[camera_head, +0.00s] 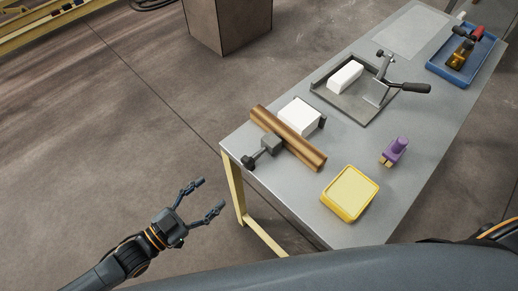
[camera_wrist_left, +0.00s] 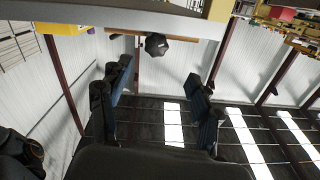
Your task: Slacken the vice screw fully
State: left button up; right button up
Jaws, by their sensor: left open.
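The vice (camera_head: 271,144) sits at the near left edge of the grey table, with its screw ending in a dark knob (camera_head: 248,163) that sticks out past the edge. The knob also shows in the left wrist view (camera_wrist_left: 156,44), at the top, below the table edge. My right gripper is out of view.
On the table (camera_head: 290,189) stand a yellow box (camera_head: 350,193), a purple object (camera_head: 395,149), a dark tray (camera_head: 341,104) with a white block and a lever handle (camera_head: 408,88), and a blue tray (camera_head: 482,66) of items.

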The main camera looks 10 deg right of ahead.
aim_at(245, 165)
pick_arm(q)
jog(key=x, duration=0.4)
jog(key=p+x, duration=0.1)
jog(key=x, duration=0.3)
jog(key=r+p+x, duration=0.1)
jog(key=x, duration=0.4)
jog(key=shift+s+d, duration=0.1)
jog(key=shift+s, duration=0.2)
jog(key=shift+w+d, duration=0.2)
jog(key=shift+d, duration=0.15)
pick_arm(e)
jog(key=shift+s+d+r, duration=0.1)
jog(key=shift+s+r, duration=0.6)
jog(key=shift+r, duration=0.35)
pick_arm(q)
jog(key=c, duration=1.2)
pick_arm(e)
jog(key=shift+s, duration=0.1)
pick_arm(q)
jog(key=shift+n, duration=0.3)
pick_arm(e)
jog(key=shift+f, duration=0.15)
